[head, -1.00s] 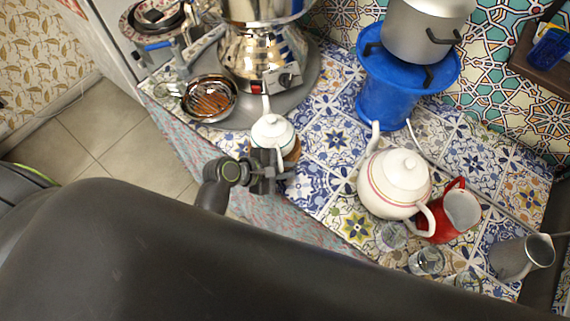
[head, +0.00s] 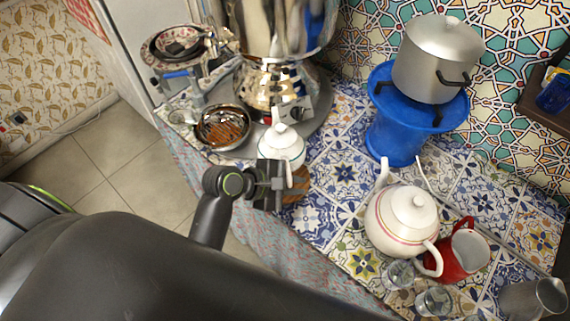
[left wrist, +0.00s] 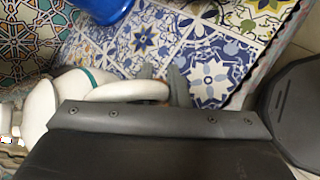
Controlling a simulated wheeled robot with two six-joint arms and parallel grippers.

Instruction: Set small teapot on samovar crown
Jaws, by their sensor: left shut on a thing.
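The small white teapot (head: 281,148) with a teal band is held by my left gripper (head: 284,180), which is shut on its handle. The teapot looks roughly upright and appears raised off a round brown mat (head: 297,188). In the left wrist view the teapot (left wrist: 72,84) lies at the left, and its handle reaches between the fingers (left wrist: 163,85). The shiny samovar (head: 272,84) stands just behind the teapot; its top is cut off by the frame, so the crown is hidden. My right gripper is not in view.
A pan (head: 223,127) stands left of the teapot. A blue stand (head: 396,135) bears a grey pot (head: 433,65). A larger white teapot (head: 402,218), a red jug (head: 462,255), glasses (head: 433,300) and a metal pitcher (head: 530,299) stand right. Tiles between are clear.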

